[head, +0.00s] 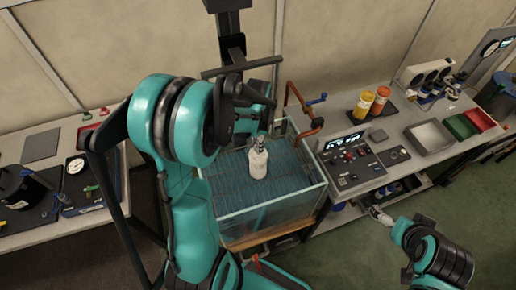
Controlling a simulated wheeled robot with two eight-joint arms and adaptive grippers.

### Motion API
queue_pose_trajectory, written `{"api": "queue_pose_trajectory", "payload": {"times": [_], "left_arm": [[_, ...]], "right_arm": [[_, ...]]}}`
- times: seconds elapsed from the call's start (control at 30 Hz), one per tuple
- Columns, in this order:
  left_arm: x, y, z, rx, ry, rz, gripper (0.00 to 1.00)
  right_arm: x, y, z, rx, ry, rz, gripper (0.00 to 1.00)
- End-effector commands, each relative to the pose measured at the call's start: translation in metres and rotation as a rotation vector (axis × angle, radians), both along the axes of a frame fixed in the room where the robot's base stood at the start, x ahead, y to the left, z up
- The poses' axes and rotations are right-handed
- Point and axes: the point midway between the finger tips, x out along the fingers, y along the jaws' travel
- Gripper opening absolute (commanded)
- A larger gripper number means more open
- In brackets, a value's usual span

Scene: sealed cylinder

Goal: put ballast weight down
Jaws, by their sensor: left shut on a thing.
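My left gripper (259,136) reaches over the glass tank (272,217) from above. It is shut at the top of a pale bottle-shaped cylinder (258,163) with a grey metallic neck. The cylinder is upright inside the tank outline, against the blue ribbed area. I cannot tell whether it touches the bottom. No thing is clearly recognisable as the ballast weight; the dark gripper and arm hide much around the cylinder's top. My right arm shows at the lower right; its gripper (398,226) is small and its fingers are unclear. A small pale thing (380,215) lies near it.
A control box (350,158) stands on the bench right of the tank, near orange and yellow cups (372,101) and a grey tray (430,136). A copper pipe (305,131) rises at the tank's right edge. A black pot-like thing (18,188) stands on the left bench.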

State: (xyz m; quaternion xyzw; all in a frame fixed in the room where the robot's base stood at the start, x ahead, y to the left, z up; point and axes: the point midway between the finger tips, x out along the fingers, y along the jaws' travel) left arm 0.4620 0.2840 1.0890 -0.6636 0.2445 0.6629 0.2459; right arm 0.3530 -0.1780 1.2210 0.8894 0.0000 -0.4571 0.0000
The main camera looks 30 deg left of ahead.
Motion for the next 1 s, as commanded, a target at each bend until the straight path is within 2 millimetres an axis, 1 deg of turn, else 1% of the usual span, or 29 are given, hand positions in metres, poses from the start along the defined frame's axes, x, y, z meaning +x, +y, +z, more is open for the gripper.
{"api": "queue_pose_trajectory", "payload": {"times": [0.03, 0.1, 0.2, 0.47, 0.6, 0.63, 0.67, 0.7, 1.0], "left_arm": [[0.000, 0.000, -0.010, 0.000, 0.000, 0.000, 0.05], [0.001, 0.000, -0.020, 0.000, 0.000, 0.000, 0.05], [0.000, 0.000, -0.029, 0.000, 0.000, 0.000, 0.05], [0.000, 0.000, -0.030, 0.000, 0.000, 0.001, 0.05], [0.000, 0.000, -0.034, 0.000, 0.000, 0.001, 0.05], [0.000, 0.000, -0.034, 0.000, 0.000, 0.001, 0.27], [0.000, 0.000, -0.033, 0.000, 0.000, 0.001, 0.35], [0.000, 0.000, -0.033, 0.000, 0.000, 0.001, 0.45], [0.001, 0.000, -0.032, 0.000, 0.000, 0.001, 0.45]], "right_arm": [[0.000, 0.000, -0.002, 0.000, 0.000, 0.000, 1.00], [0.000, 0.000, -0.004, 0.000, 0.000, 0.000, 1.00], [0.000, 0.000, -0.004, 0.000, 0.000, 0.000, 1.00], [0.000, 0.000, -0.004, 0.000, 0.000, 0.000, 1.00], [0.000, 0.000, -0.009, 0.000, 0.000, 0.000, 1.00], [0.000, 0.000, -0.009, 0.000, 0.000, 0.000, 1.00], [0.000, 0.000, -0.008, 0.000, 0.000, 0.000, 1.00], [0.000, 0.000, -0.008, 0.000, 0.000, 0.000, 1.00], [0.000, 0.000, -0.007, 0.000, 0.000, 0.000, 1.00]]}}
